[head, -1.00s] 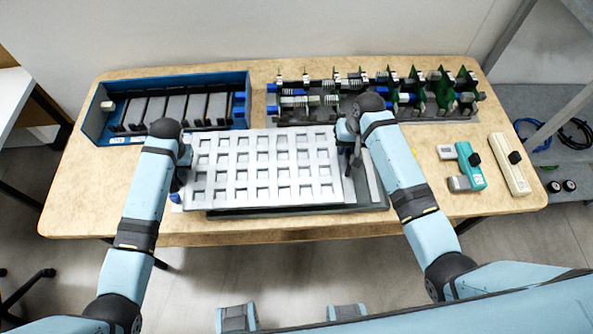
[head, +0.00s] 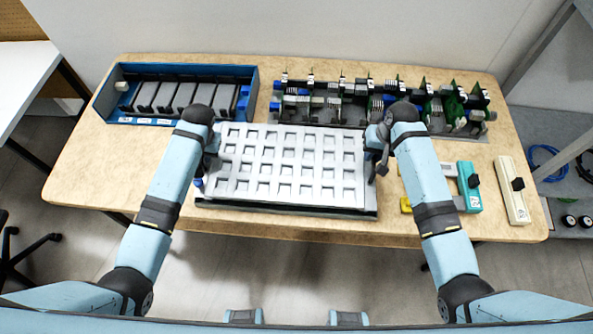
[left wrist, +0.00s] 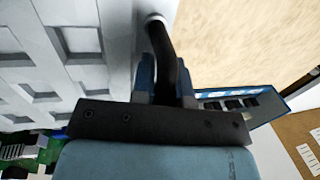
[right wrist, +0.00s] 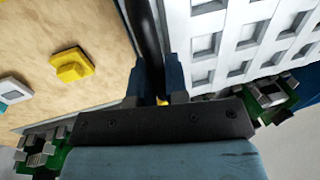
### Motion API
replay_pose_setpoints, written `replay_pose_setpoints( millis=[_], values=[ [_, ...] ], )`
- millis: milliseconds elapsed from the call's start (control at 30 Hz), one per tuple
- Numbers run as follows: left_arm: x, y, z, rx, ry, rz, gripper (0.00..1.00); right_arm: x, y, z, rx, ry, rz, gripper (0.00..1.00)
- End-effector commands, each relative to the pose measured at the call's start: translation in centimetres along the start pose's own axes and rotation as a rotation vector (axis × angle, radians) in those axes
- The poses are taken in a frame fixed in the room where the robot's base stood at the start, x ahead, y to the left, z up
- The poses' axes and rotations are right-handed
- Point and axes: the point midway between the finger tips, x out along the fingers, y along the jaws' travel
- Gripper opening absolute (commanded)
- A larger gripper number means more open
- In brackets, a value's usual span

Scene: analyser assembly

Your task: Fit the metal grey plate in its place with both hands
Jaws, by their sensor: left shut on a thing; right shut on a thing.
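The metal grey plate (head: 290,165), pale with rows of square recesses, lies flat in the head view above a dark base (head: 285,209) at the table's front. It covers most of the base; I cannot tell whether it rests on it. My left gripper (head: 209,152) is at its left edge, shut on a dark handle (left wrist: 172,62). My right gripper (head: 378,160) is at its right edge, shut on another dark handle (right wrist: 148,35). The plate fills the left of the left wrist view (left wrist: 70,45) and the right of the right wrist view (right wrist: 225,30).
A blue tray (head: 120,118) with dark dividers stands at back left. A rack of green circuit boards (head: 470,125) stands behind the plate. A teal device (head: 469,186), a cream device (head: 512,190) and a yellow piece (right wrist: 72,66) lie to the right. The left table area (head: 100,175) is clear.

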Motion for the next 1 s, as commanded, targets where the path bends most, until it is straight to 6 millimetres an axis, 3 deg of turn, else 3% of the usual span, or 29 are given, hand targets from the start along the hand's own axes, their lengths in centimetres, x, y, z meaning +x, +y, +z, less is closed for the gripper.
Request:
replay_pose_setpoints(
  millis=[567,1000],
  values=[
    [0.1,-0.1,-0.1,-0.001,0.002,-0.001,0.00,0.0,0.0,-0.1,0.000,0.002,0.000,0.00],
    [1.9,0.3,-0.1,-0.001,0.002,-0.001,0.00,1.9,0.4,-0.1,0.000,0.002,0.000,0.00]
  ],
)
